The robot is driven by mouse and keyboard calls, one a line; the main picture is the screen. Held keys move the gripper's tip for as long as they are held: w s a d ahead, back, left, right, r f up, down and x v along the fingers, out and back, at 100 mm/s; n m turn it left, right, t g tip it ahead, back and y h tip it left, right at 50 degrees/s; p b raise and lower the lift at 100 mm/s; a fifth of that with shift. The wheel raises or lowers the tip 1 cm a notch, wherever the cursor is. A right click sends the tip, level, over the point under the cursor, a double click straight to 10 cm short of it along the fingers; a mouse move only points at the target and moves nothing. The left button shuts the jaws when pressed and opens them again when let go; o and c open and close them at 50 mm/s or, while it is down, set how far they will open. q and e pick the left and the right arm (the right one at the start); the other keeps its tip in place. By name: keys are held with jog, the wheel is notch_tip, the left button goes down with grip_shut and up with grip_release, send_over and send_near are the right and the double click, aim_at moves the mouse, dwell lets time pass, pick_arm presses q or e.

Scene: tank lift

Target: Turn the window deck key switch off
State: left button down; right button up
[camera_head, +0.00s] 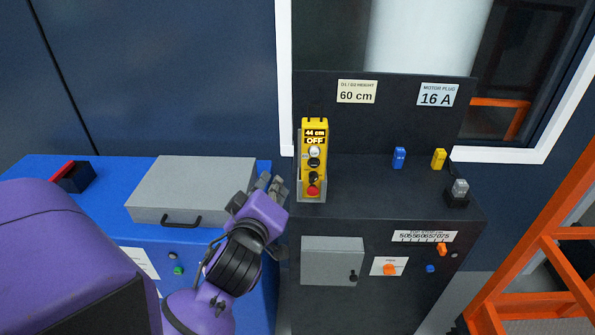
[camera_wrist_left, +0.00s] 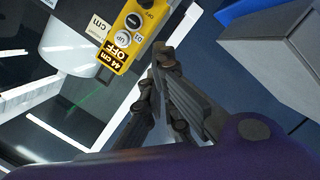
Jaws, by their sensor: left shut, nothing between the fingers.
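The dark deck (camera_head: 370,230) stands below the window. On its front is an orange rotary switch (camera_head: 389,269) on a white label; the label is too small to read, so I cannot tell whether it is the key switch or how it is set. A yellow pendant (camera_head: 313,160) in a holder on the deck's left reads "44 cm" and "OFF"; it also shows in the left wrist view (camera_wrist_left: 130,40). My left gripper (camera_head: 270,181) is shut and empty, just left of the pendant and apart from it. Its fingers also show in the left wrist view (camera_wrist_left: 160,50). My right gripper is out of view.
A blue cabinet (camera_head: 110,185) with a grey lidded box (camera_head: 190,185) stands on the left. On the deck are a blue plug (camera_head: 399,158), a yellow plug (camera_head: 439,159) and a small grey-topped part (camera_head: 459,190). A grey door (camera_head: 332,262) is beside the switch. An orange frame (camera_head: 545,240) stands right.

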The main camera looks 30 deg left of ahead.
aim_at(313, 177)
pick_arm(q)
jog(key=w+f, duration=0.4)
jog(key=w, duration=0.6)
jog(key=shift+w+a+p, duration=0.25)
jog(key=shift+a+p, duration=0.2)
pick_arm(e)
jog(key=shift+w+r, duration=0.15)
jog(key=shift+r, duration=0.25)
pick_arm(q)
jog(key=shift+f, duration=0.1)
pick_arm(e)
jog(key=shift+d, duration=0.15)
